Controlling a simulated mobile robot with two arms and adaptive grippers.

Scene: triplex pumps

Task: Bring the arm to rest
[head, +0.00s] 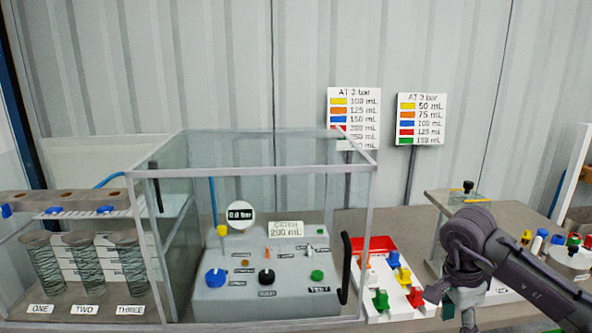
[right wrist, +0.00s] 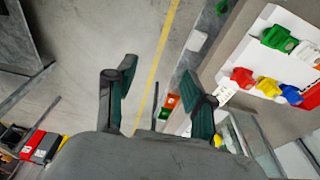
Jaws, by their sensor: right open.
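My right arm (head: 520,260) comes in from the right in the head view, with a bend at its wrist. My right gripper (head: 455,303) hangs below that bend, just right of the white and red tray, and is partly cut off by the bottom edge. In the right wrist view my right gripper (right wrist: 160,92) has its two green-padded fingers wide apart with nothing between them. Floor with a yellow line shows behind the fingers. My left gripper is in neither view.
A white and red tray (head: 408,309) holds several coloured parts. A clear guard box (head: 255,172) encloses a grey control panel (head: 215,297). Tubes (head: 84,266) labelled ONE, TWO, THREE stand left. Two sign boards (head: 421,119) stand behind. More small coloured parts lie at the far right.

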